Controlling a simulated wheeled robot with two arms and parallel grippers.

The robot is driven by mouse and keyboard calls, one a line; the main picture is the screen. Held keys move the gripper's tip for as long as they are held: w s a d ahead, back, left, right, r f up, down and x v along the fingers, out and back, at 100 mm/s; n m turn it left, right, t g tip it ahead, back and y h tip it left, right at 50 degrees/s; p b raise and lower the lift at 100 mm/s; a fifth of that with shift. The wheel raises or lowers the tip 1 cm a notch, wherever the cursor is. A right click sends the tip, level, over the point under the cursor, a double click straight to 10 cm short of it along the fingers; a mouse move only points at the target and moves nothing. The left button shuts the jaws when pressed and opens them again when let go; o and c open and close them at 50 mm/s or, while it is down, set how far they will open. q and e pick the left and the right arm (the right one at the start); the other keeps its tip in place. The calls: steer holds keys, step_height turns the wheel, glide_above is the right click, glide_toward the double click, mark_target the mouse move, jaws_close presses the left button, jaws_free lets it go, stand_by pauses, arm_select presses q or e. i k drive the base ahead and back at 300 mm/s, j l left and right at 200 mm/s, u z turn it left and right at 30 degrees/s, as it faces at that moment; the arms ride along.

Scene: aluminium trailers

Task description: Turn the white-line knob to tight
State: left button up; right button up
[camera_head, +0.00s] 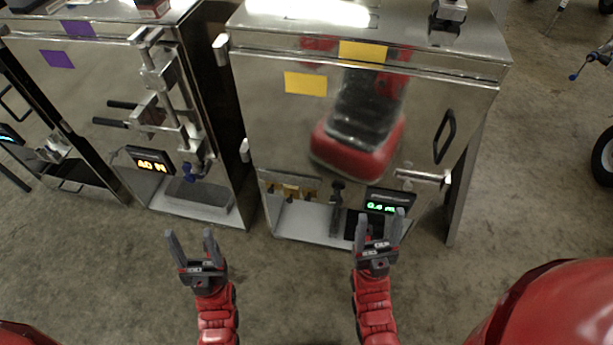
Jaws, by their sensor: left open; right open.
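I cannot make out a white line on any knob. A small dark knob (337,188) sits on an upright stem in the lower opening of the right metal cabinet, left of a green-lit display (382,207). A blue knob (188,172) shows on the left cabinet beside an orange-lit display (152,163). My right gripper (381,220) is open and empty, with its fingers pointing up just below the green display and partly covering the cabinet's lower edge. My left gripper (190,238) is open and empty over the floor, below the left cabinet.
The right cabinet (270,130) has yellow labels and a black handle (444,136); its shiny front mirrors my red body. The left cabinet (85,85) carries metal bars and clamps (160,90). Open concrete floor (290,290) lies between my arms. A wheel (603,158) is at far right.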

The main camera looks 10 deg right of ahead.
mark_target(335, 199)
steer(key=k+l+z, duration=0.3)
steer(key=l+z, duration=0.3)
steer(key=j+z, duration=0.15)
steer(key=j, duration=0.4)
steer(key=k+j+z, duration=0.1)
steer(key=j, duration=0.45)
steer(key=j+z, duration=0.15)
steer(key=j, duration=0.35)
steer(key=k+j+z, duration=0.1)
steer(key=j, duration=0.45)
steer(key=k+j+z, duration=0.15)
steer(key=j, duration=0.35)
steer(key=k+j+z, duration=0.1)
steer(key=j, duration=0.4)
steer(key=k+j+z, duration=0.15)
steer(key=j, duration=0.35)
steer(key=k+j+z, duration=0.1)
steer(key=k+j, duration=0.15)
steer(key=j, duration=0.2)
